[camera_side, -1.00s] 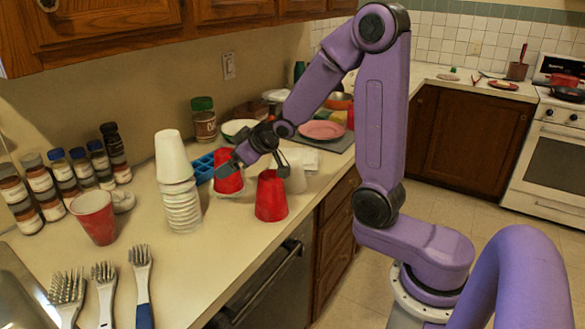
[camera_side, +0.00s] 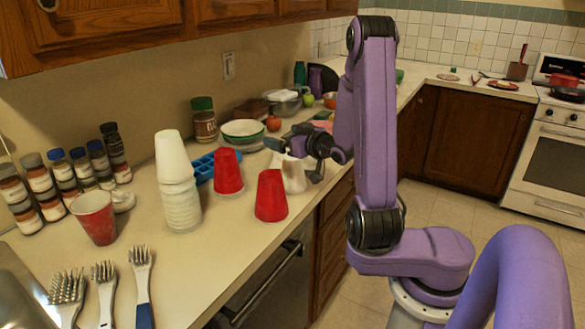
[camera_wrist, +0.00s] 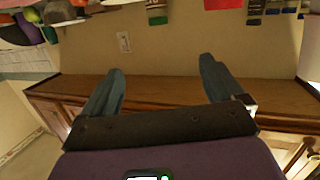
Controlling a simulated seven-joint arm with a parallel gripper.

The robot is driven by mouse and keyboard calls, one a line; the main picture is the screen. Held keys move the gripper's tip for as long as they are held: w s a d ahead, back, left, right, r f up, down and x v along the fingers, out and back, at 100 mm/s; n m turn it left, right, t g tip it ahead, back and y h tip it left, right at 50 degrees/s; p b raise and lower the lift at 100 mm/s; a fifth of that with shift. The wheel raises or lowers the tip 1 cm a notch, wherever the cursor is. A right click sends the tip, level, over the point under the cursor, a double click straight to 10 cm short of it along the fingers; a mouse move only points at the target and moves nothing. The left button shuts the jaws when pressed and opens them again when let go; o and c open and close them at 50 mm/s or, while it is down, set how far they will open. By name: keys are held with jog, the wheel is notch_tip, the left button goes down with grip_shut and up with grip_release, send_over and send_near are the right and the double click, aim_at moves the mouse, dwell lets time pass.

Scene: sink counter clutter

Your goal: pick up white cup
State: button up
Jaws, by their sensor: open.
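In the side view, a stack of white cups (camera_side: 181,208) stands upside down on the counter, with a taller white cup (camera_side: 172,157) on top. Another white cup-like thing (camera_side: 296,180) stands behind the front red cup (camera_side: 270,197), partly hidden by it and by my gripper. My gripper (camera_side: 293,158) is just above and in front of that white thing in the picture, not touching the stack. In the wrist view my gripper (camera_wrist: 160,80) has its two fingers wide apart with nothing between them. No white cup is clearly seen there.
A second red cup (camera_side: 228,172), a blue tray (camera_side: 203,166) and a tilted red cup (camera_side: 95,217) are on the counter. Spice jars line the wall; several brushes lie in front. Bare counter (camera_side: 215,245) shows before the stack. Upper cabinets (camera_side: 130,30) overhang the left.

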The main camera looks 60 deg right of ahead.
jog(key=s+d+r+m+t+h, duration=0.1)
jog(key=s+d+m+h, duration=0.15)
jog(key=s, duration=0.35)
send_near(298, 164)
jog(key=shift+n+y, duration=0.25)
jog(key=x, duration=0.5)
jog(key=shift+w+d+r, duration=0.1)
jog(key=shift+d+r, duration=0.1)
jog(key=shift+d, duration=0.05)
jog(key=shift+w+d+f, duration=0.15)
jog(key=shift+w, duration=0.25)
jog(key=x, duration=0.6)
jog(key=shift+w+d, duration=0.15)
jog(key=shift+w, duration=0.2)
jog(key=c, duration=1)
jog(key=shift+c, duration=0.2)
